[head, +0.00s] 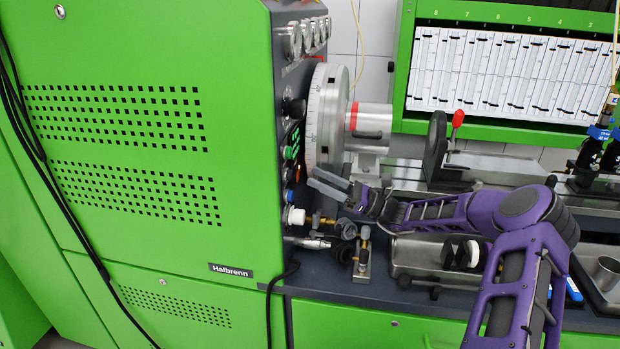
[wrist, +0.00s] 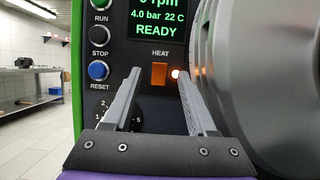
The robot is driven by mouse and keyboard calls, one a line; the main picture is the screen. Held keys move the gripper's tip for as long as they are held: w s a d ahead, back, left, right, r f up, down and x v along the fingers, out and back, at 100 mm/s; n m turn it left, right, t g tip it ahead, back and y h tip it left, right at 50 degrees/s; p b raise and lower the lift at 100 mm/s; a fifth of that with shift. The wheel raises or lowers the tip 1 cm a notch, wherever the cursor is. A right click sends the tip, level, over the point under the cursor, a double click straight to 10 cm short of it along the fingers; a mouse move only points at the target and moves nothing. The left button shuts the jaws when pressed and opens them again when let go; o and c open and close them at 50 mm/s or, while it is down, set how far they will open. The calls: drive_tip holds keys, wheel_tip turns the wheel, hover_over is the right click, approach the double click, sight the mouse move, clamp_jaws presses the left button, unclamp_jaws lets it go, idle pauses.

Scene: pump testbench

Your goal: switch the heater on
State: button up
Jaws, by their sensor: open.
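In the wrist view an orange heater switch (wrist: 159,75) sits on the dark control panel (wrist: 120,50) under the label HEAT. A small round lamp (wrist: 175,73) just right of the switch glows bright. My gripper (wrist: 159,78) is open and empty, with one finger on each side of the switch in the picture. I cannot tell whether the fingers touch the panel. In the head view my gripper (head: 316,181) points left at the machine's panel side, below the large graduated disc.
The display (wrist: 157,18) reads 4.0 bar, 22 C and READY. RUN, STOP and RESET buttons (wrist: 99,71) stand at the left, and a numbered dial (wrist: 130,120) is partly hidden below. The big metal disc (head: 325,115) is close on the right. Fittings (head: 362,255) stand below my gripper.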

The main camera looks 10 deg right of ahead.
drive_tip(key=s+d, duration=0.4)
drive_tip(key=d, duration=0.5)
drive_tip(key=shift+d, duration=0.15)
